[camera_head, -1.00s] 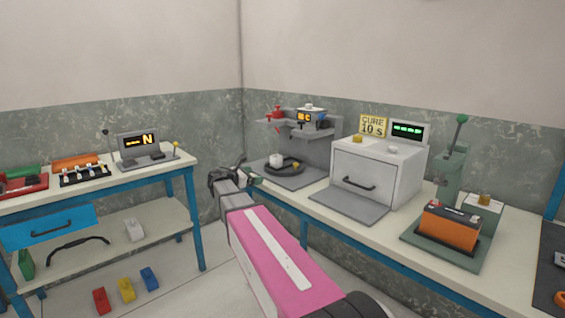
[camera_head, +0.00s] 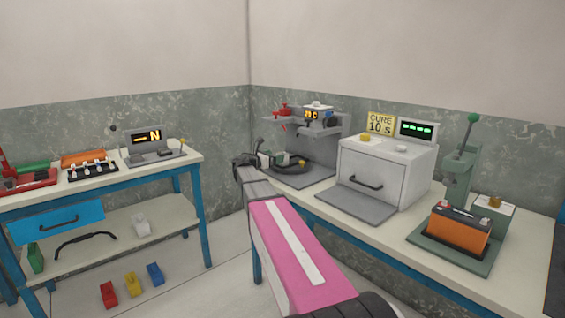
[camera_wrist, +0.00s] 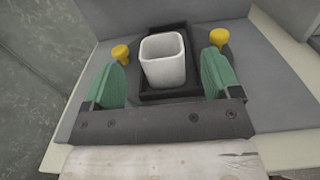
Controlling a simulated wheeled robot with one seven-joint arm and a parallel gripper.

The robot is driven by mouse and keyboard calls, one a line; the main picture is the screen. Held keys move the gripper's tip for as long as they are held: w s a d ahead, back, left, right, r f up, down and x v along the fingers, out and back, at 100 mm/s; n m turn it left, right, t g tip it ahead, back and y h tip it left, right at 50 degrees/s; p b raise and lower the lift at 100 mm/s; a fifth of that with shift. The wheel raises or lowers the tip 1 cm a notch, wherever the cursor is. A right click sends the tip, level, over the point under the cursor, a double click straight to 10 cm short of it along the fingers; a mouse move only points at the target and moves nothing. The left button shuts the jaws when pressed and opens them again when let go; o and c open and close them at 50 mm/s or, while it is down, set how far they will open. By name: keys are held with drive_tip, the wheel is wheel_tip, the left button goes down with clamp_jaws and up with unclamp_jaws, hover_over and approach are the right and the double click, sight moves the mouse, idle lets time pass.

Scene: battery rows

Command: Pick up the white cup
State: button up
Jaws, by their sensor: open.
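The white cup (camera_wrist: 165,60) stands upright in a dark square holder (camera_wrist: 185,92) on a grey plate in the wrist view. It is a square-sided, open-topped cup. My gripper (camera_wrist: 164,72) is open, with one green-padded finger on each side of the cup and a visible gap on both sides. The cup is not held.
Two yellow knobs (camera_wrist: 121,53) (camera_wrist: 219,38) stand close to my fingers. The grey machine (camera_head: 316,148) rises behind my gripper. A white oven (camera_head: 388,170) with a lowered grey flap is to its right, then a green press with an orange battery (camera_head: 459,233). Another bench (camera_head: 100,184) is at left.

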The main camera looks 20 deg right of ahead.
drive_tip(key=x, duration=0.3)
drive_tip(key=shift+d, duration=0.1)
drive_tip(key=c, duration=1)
